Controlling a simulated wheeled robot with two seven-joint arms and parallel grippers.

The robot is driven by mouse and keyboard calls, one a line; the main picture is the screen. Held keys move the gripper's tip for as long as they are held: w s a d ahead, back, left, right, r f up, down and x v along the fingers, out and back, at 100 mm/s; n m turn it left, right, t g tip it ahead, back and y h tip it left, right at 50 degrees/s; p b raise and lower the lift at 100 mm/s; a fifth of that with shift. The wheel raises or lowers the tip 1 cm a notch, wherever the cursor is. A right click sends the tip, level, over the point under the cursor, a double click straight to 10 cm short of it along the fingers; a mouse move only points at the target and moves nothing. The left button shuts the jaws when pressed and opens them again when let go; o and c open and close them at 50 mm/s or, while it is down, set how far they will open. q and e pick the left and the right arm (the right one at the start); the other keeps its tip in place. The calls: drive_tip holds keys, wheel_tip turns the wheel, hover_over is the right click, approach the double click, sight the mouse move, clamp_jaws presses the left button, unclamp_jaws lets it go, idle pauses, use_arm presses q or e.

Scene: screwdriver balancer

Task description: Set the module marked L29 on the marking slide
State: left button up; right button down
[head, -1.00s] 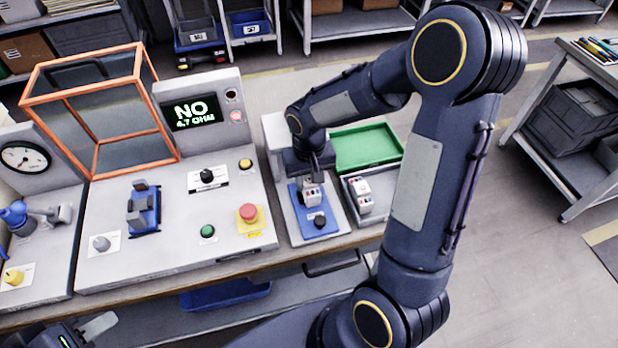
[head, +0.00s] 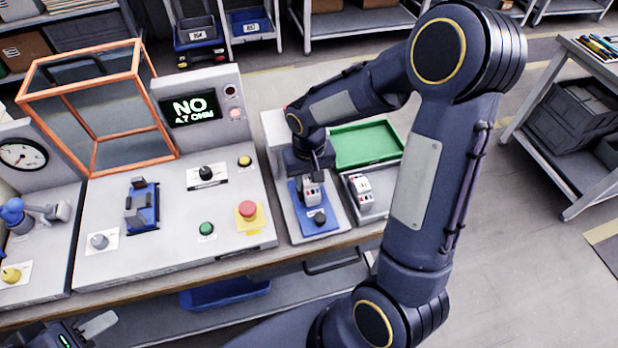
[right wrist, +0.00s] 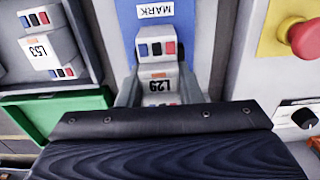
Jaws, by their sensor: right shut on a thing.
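The module marked L29 (right wrist: 158,82) is a light grey block with an orange stripe and dark, red and blue windows on top. In the head view it (head: 312,192) stands upright at the blue marking slide (head: 322,231). My right gripper (right wrist: 158,90) is shut on it, with a grey finger on each side. The slide's MARK label (right wrist: 156,10) shows just beyond the module in the right wrist view. The module's underside is hidden, so I cannot tell whether it touches the slide. My left gripper (head: 85,330) is partly cut off at the lower left.
Other modules, one marked L53 (right wrist: 40,47), stand in a grey tray (head: 378,212) right of the slide. A green tray (head: 366,146) lies behind. A red button (head: 248,210) is on the console to the left.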

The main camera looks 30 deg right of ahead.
drive_tip(key=shift+w+f+b, duration=0.1)
drive_tip(key=shift+f+b, duration=0.2)
drive_tip(key=shift+b, duration=0.1)
idle(0.9)
drive_tip(key=c, duration=0.9)
unclamp_jaws()
drive_tip(key=shift+r, duration=3.9)
